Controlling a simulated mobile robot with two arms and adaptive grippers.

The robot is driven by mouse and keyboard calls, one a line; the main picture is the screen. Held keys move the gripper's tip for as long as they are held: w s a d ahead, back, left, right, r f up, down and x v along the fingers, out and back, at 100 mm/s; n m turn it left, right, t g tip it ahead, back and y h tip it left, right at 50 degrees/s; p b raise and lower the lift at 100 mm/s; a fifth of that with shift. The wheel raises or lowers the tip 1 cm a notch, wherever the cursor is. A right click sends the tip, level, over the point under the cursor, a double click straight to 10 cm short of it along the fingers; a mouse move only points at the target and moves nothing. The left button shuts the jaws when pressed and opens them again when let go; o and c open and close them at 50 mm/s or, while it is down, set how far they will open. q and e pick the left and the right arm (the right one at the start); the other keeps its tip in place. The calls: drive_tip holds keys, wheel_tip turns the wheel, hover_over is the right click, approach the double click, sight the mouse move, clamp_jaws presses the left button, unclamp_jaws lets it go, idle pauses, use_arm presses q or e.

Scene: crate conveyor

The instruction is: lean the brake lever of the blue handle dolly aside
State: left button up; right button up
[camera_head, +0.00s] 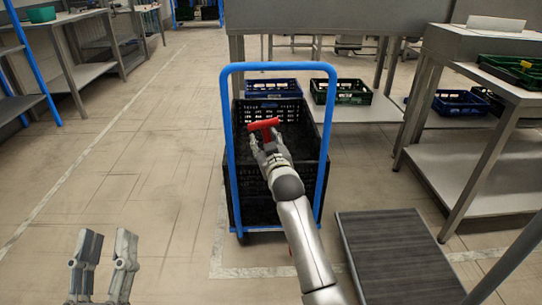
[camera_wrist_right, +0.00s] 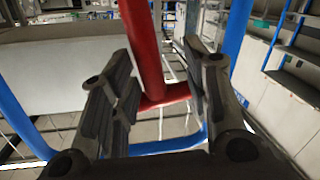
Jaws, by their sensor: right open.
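The blue handle dolly (camera_head: 226,150) stands in the middle of the head view, with black crates (camera_head: 325,160) stacked on it. Its brake lever (camera_head: 264,124) is red with a crossbar and shows inside the handle frame. My right gripper (camera_head: 266,147) is at the lever. In the right wrist view the red lever (camera_wrist_right: 143,45) appears between the two fingers of the open right gripper (camera_wrist_right: 158,75), with a visible gap to the right finger. Whether either finger touches it, I cannot tell. My left gripper (camera_head: 105,238) is open and empty at the lower left, away from the dolly.
A dark ridged platform (camera_head: 395,260) lies on the floor right of the dolly. Metal tables (camera_head: 475,175) stand to the right, with a green crate (camera_head: 345,92) and blue crates (camera_head: 270,86) behind. The floor left of the dolly is clear.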

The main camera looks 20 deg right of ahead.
drive_tip(key=s+a, duration=0.1)
drive_tip(key=s, duration=0.7)
drive_tip(key=shift+s+r, duration=0.15)
drive_tip(key=shift+s, duration=0.2)
idle(0.4)
